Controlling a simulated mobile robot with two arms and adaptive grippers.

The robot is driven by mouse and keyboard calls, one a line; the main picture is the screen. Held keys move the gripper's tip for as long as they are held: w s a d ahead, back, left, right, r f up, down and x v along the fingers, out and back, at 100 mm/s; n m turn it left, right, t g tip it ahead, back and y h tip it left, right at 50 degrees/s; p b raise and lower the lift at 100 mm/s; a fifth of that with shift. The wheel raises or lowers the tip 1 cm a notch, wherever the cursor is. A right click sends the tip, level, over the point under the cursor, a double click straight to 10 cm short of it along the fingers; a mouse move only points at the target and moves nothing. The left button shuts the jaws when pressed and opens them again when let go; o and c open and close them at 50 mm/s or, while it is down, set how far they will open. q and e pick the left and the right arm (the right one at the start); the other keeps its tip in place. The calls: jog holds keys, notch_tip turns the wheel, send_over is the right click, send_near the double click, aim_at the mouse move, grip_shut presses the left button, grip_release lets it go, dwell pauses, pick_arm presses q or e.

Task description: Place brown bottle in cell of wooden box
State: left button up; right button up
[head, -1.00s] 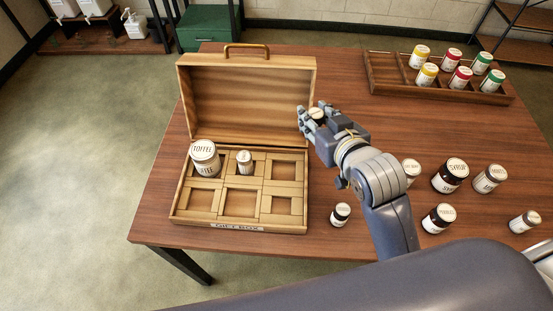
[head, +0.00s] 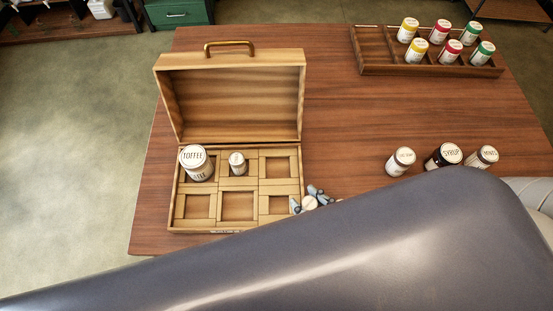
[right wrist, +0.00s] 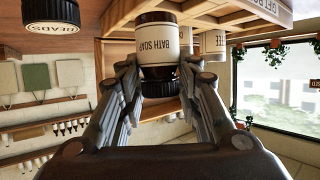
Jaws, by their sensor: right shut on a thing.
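The wooden box (head: 172,212) stands open at the left of the table, its lid up. A toffee jar (head: 196,165) fills its back left cell and a small jar (head: 237,163) its back middle cell. The back right cell (head: 278,168) and front cells look empty. My right gripper (head: 312,201) is low beside the box's front right corner, partly hidden by my arm. In the right wrist view it is shut on a brown bottle (right wrist: 159,80) with a white bath soap label, close to the box. My left gripper is not in view.
Jars, including a dark syrup jar (head: 446,155), stand at the right. A wooden rack (head: 374,68) with yellow, red and green jars is at the back right. A beads jar (right wrist: 52,12) shows in the right wrist view. The table's middle is clear.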

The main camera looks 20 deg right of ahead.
jog(key=shift+b+x, duration=0.65)
jog(key=shift+x, duration=0.35)
jog(key=shift+w+d+r+p+x, duration=0.25)
jog(key=shift+d+p+x, duration=0.3)
jog(key=shift+x, duration=1.75)
jog(key=shift+w+d+r+p+x, duration=0.25)
jog(key=shift+p+x, duration=0.45)
jog(key=shift+x, duration=1.6)
jog(key=shift+w+d+r+p+x, duration=0.1)
jog(key=shift+w+d+p+x, duration=0.35)
jog(key=shift+x, duration=1.85)
jog(key=shift+s+d, duration=0.1)
jog(key=shift+s, duration=0.1)
jog(key=o, duration=1.1)
jog(key=shift+f, duration=0.1)
